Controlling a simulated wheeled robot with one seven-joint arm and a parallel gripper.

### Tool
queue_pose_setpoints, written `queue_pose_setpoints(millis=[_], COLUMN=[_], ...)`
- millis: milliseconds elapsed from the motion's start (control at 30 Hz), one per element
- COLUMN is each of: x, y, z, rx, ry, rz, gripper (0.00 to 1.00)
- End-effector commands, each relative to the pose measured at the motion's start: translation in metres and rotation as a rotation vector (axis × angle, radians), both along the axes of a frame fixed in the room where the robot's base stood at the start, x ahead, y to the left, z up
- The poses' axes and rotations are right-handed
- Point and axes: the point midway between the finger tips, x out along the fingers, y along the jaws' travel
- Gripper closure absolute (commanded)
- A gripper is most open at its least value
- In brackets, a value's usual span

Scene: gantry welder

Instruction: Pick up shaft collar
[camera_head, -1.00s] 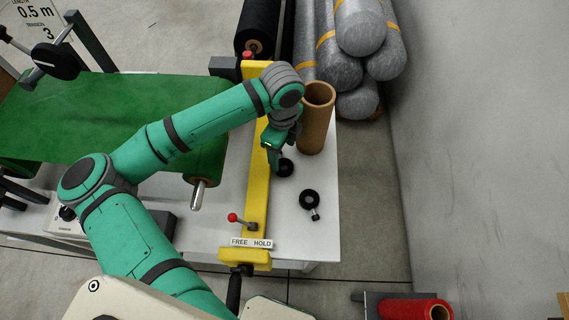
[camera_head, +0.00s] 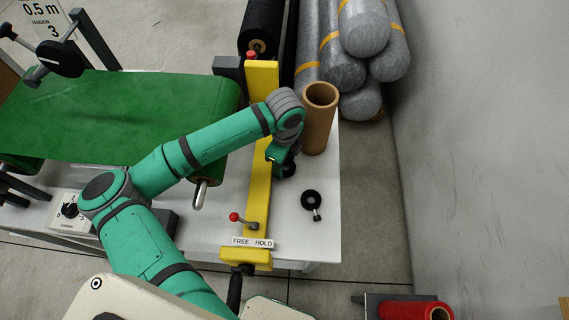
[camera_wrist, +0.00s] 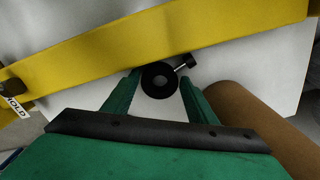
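A black shaft collar (camera_wrist: 147,87) with a small side screw and knob (camera_wrist: 184,61) shows in the wrist view, between my gripper's fingers (camera_wrist: 160,76). The fingers are apart, one on each side of the ring, with narrow gaps visible. I cannot tell whether either touches it. In the head view my gripper (camera_head: 279,158) is low over the white table beside the yellow bar and largely covers this collar (camera_head: 290,169). A second black collar (camera_head: 304,198) with a screw lies on the table, nearer the front and to the right.
The yellow bar (camera_head: 259,130) stands close left of my gripper, with a red-knobbed lever (camera_head: 244,221) and a FREE/HOLD label (camera_head: 253,243). An upright cardboard tube (camera_head: 318,125) is close on the right. The white table (camera_head: 312,240) is bare around the second collar.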

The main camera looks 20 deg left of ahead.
Motion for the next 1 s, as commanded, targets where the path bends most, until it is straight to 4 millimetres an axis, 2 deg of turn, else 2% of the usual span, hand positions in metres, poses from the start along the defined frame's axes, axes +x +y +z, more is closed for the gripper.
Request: queue_pose_setpoints(millis=[33, 100, 133, 567, 767, 1000], x=[0.000, 0.000, 0.000, 0.001, 0.000, 0.000], y=[0.000, 0.000, 0.000, 0.000, 0.002, 0.003], z=[0.000, 0.000, 0.000, 0.007, 0.031, 0.081], rx=[0.000, 0.000, 0.000, 0.000, 0.003, 0.003], ry=[0.000, 0.000, 0.000, -0.001, -0.002, -0.004], rz=[0.000, 0.000, 0.000, -0.001, 0.003, 0.004], gripper=[0.61, 0.78, 0.83, 0.83, 0.83, 0.83])
